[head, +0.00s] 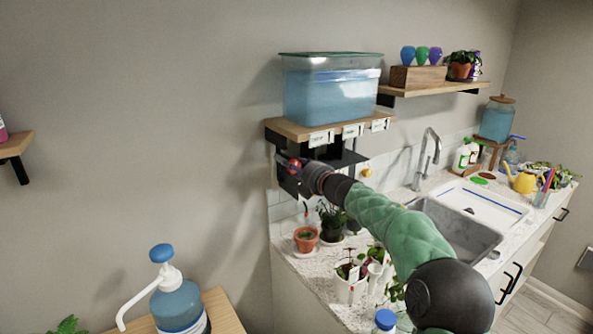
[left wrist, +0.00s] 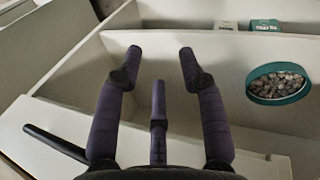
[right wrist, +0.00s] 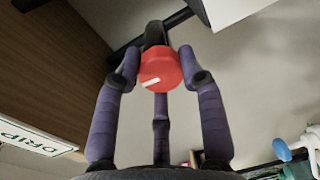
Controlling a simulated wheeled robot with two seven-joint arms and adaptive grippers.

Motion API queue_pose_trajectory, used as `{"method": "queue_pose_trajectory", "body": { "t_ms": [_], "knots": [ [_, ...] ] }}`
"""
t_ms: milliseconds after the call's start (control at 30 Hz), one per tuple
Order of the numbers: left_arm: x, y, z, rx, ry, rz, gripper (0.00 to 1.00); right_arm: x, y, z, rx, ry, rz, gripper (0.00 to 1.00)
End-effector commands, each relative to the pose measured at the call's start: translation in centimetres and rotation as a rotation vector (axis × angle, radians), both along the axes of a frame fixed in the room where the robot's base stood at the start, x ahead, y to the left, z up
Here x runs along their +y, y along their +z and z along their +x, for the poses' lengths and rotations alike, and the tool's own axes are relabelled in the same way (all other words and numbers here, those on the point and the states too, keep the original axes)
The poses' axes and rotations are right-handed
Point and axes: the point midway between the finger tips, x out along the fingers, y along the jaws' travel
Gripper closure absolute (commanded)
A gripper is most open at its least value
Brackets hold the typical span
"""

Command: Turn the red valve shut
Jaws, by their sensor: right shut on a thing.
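The red valve (right wrist: 160,70) shows in the right wrist view as a round red knob with a white mark on its face, on a dark stem. My right gripper (right wrist: 158,80) has its fingers closed around the knob's sides. In the head view the valve (head: 294,165) is a small red spot under the tank shelf, at the tip of my right gripper (head: 300,170). My left gripper (left wrist: 160,62) is open and empty over a white drawer (left wrist: 200,95); it is not in the head view.
A water tank (head: 331,90) stands on the wooden shelf (head: 290,129) above the valve. Potted plants, including a terracotta pot (head: 306,239), stand on the counter below my right arm. A blue pump bottle (head: 176,300) is at lower left. A teal bowl of pebbles (left wrist: 279,84) sits in the drawer.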

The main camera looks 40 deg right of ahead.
Motion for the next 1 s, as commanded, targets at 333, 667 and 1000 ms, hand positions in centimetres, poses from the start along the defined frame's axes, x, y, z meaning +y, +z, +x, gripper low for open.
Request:
{"method": "queue_pose_trajectory", "body": {
  "t_ms": [333, 667, 1000],
  "knots": [
    [-0.01, -0.58, 0.00, 0.000, 0.000, 0.000, 0.60, -0.15, -0.58, 0.03, 0.023, -0.005, -0.124, 0.92],
    [0.01, -0.61, 0.01, 0.000, 0.000, 0.000, 0.60, -0.20, -0.43, -0.01, 0.025, -0.005, -0.145, 0.92],
    [0.00, -0.60, 0.01, 0.000, 0.000, 0.000, 0.60, -0.20, -0.26, -0.03, 0.022, -0.005, -0.144, 0.37]
  ]
}}
